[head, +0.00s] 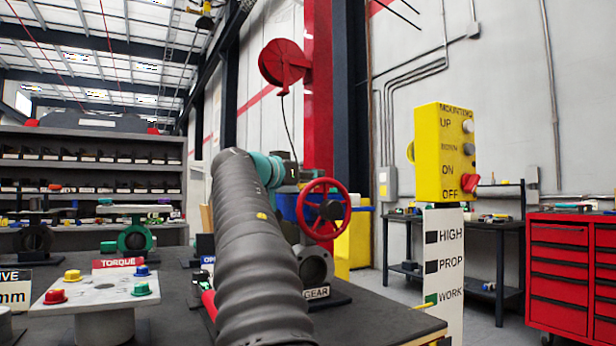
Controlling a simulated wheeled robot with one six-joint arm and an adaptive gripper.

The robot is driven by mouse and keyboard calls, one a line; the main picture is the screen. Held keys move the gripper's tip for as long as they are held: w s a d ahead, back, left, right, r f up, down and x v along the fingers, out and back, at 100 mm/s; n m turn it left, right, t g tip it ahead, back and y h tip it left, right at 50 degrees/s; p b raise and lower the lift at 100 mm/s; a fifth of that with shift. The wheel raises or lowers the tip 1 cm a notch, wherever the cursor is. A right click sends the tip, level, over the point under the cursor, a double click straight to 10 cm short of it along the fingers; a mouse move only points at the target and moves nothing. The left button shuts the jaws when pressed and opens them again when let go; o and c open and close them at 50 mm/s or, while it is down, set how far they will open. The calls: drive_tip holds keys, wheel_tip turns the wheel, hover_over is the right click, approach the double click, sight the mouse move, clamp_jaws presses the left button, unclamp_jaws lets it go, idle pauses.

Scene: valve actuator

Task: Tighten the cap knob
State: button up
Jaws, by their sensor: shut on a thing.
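My grey ribbed arm (258,250) rises from the bottom middle and leans toward the bench. Its far end meets a teal part (268,168) and a dark part (288,172); I cannot tell whether these belong to my wrist or to the valve behind. My gripper's fingers do not show. I cannot pick out the cap knob for sure. A valve with a red handwheel (323,209) stands just right of my arm, over a GEAR label (316,293). Its left side is hidden by my arm. A TORQUE plate (100,293) at left carries red, yellow, blue and green knobs.
A yellow control box (443,152) with a red knob (470,183) stands on a white labelled post (444,268) at right. A red tool cabinet (572,270) is farther right. A teal valve (135,236) and shelves (95,150) are at left. A red hose reel (284,62) hangs behind.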

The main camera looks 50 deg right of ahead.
drive_tip(key=shift+g, duration=0.3)
drive_tip(key=o, duration=1.2)
drive_tip(key=shift+c, duration=0.2)
drive_tip(key=a, duration=1.2)
drive_tip(key=shift+s, duration=0.45)
